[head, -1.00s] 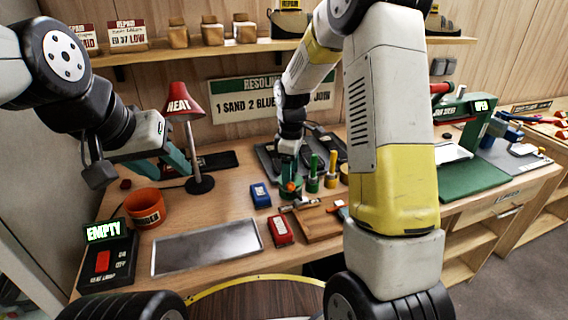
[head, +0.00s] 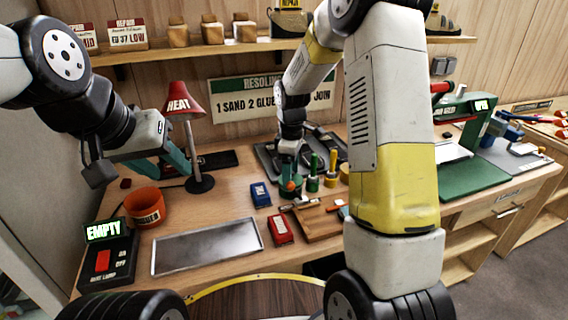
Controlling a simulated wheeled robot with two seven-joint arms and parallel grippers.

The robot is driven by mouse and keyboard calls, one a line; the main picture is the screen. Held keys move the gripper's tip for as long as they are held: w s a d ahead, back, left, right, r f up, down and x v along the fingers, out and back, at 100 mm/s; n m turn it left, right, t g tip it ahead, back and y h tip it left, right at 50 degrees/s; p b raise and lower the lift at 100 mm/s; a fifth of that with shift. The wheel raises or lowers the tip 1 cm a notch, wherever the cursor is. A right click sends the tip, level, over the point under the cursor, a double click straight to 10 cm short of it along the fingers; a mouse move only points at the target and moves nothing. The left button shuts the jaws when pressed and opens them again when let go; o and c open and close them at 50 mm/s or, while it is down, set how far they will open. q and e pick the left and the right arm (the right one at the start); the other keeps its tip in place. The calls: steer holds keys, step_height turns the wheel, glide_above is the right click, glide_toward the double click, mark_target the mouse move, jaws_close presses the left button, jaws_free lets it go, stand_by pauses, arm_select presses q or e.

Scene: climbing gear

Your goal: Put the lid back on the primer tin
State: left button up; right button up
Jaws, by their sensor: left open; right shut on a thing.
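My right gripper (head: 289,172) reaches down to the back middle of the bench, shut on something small. My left gripper (head: 177,163) is open and empty above the back left of the bench, beside the red HEAT lamp (head: 184,107), well away from the tin.
Green and yellow pots with upright handles (head: 313,180) stand close right of the tin. In front are a blue box (head: 261,195), a red box (head: 280,230) and a wooden tray (head: 318,228). An orange tub (head: 146,206) and a bare metal plate (head: 205,246) lie left.

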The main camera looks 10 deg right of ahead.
steer(key=o, duration=1.4)
steer(key=shift+c, duration=1.3)
steer(key=shift+o, duration=1.4)
steer(key=shift+s, duration=0.1)
steer(key=shift+c, duration=0.3)
steer(key=shift+o, duration=0.7)
steer(key=shift+r, duration=3.55)
